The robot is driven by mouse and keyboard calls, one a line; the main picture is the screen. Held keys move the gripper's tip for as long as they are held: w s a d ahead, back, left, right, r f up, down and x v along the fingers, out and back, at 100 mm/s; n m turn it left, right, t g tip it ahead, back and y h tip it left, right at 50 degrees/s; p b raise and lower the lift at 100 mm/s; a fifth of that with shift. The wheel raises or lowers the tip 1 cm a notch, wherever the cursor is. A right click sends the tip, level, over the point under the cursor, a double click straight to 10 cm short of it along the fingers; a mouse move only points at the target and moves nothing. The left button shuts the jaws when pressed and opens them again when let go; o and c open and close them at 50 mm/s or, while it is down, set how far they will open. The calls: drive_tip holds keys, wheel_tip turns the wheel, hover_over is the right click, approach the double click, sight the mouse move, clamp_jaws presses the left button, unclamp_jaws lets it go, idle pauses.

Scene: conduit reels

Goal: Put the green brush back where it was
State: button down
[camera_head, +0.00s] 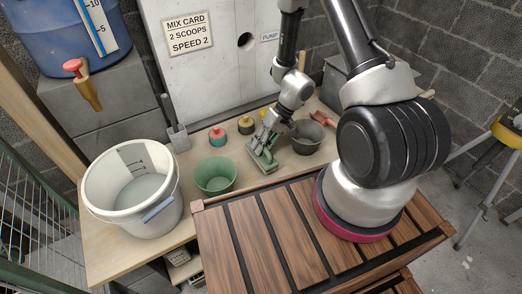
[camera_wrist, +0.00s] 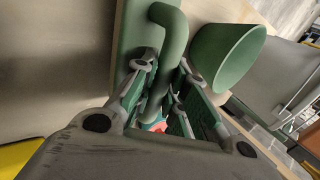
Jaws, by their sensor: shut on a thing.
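The green brush (camera_head: 263,161) has a flat green base and a curved tubular handle. It is at the wooden bench, between a green tub (camera_head: 215,176) and a grey bucket (camera_head: 307,137). My gripper (camera_head: 267,143) is above it, shut on the handle. In the wrist view the brush handle (camera_wrist: 171,40) runs between the fingers of my gripper (camera_wrist: 163,88), with the flat base behind it. I cannot tell whether the base touches the bench or hangs just above it. The brush's underside is hidden.
A white bucket (camera_head: 105,198) of liquid stands at the left of the bench. A red-topped pot (camera_head: 217,137) and a yellow-topped pot (camera_head: 246,125) stand behind the brush. A pink scoop (camera_head: 324,119) lies behind the grey bucket. The wall panel (camera_head: 205,80) stands behind.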

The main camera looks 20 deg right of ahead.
drive_tip(key=shift+f, duration=1.1)
drive_tip(key=shift+f, duration=0.1)
drive_tip(key=c, duration=1.4)
unclamp_jaws()
drive_tip(key=shift+c, duration=0.2)
drive_tip(key=d+r+h, duration=0.1)
drive_tip(key=d+r, duration=0.3)
drive_tip(key=r, duration=0.8)
drive_tip(key=d+r, duration=0.4)
drive_tip(key=r, duration=0.7)
drive_tip(key=s+d+r+m+t+h, duration=0.1)
drive_tip(key=s+d+r+t+h, duration=0.1)
drive_tip(key=s+r, duration=0.6)
drive_tip(key=s+d+r+m+t+h, duration=0.1)
drive_tip(key=s+d+r+t+h, duration=0.2)
drive_tip(key=r, duration=1)
drive_tip(key=s+d, duration=0.2)
drive_tip(key=s, duration=0.3)
drive_tip(key=shift+r+h, duration=0.4)
